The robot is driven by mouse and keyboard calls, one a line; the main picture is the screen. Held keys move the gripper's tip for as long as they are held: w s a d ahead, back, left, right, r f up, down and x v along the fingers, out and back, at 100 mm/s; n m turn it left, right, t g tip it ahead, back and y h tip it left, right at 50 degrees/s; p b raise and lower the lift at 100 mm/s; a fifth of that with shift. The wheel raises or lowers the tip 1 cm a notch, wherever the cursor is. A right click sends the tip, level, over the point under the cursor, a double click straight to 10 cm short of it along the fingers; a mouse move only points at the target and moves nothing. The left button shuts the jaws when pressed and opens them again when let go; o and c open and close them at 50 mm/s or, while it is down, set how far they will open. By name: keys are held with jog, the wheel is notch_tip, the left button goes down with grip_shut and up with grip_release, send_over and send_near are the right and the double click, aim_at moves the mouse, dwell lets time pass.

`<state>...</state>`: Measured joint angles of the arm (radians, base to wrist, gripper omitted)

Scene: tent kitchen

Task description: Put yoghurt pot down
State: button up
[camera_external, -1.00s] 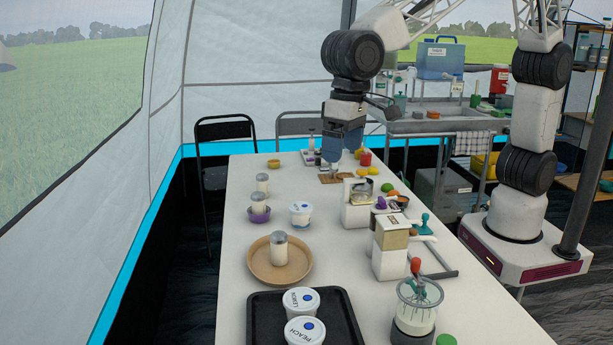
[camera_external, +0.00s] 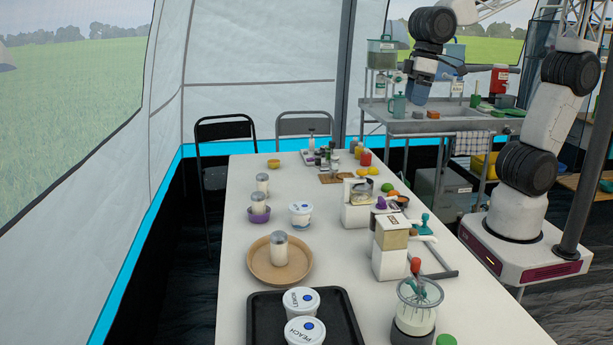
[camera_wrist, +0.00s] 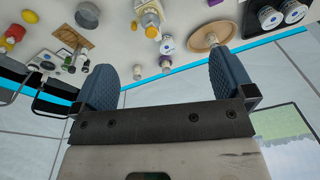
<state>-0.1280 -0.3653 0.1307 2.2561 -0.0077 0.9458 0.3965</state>
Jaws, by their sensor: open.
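A white yoghurt pot with a blue dot on its lid (camera_external: 300,214) stands upright on the white table, behind the round tan dish. Two more white pots, a lemon one (camera_external: 300,301) and a peach one (camera_external: 305,331), stand on the black tray (camera_external: 262,316) at the front. My gripper (camera_external: 416,98) is raised at the back right, well apart from the pots. In the wrist view my gripper (camera_wrist: 164,68) has its two blue fingers wide apart with nothing between them. The single pot (camera_wrist: 167,44) shows beyond the fingers there.
The tan dish (camera_external: 262,270) holds a lidded jar. A dispenser (camera_external: 390,248), a whisk jar (camera_external: 416,308) and a coffee machine (camera_external: 357,205) line the table's right side. A sink unit (camera_external: 440,124) stands behind. The table's left strip is mostly bare.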

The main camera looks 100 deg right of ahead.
jog(key=s+d+f+n, duration=0.1)
jog(key=s+d+f, duration=0.1)
jog(key=s, duration=0.6)
jog(key=s+d+f+n, duration=0.1)
jog(key=s+d, duration=0.3)
jog(key=s, duration=0.4)
jog(key=shift+s+f+n+t, duration=0.15)
jog(key=shift+f+n+t, duration=0.15)
jog(key=shift+f+n, duration=0.1)
jog(key=shift+d, duration=0.1)
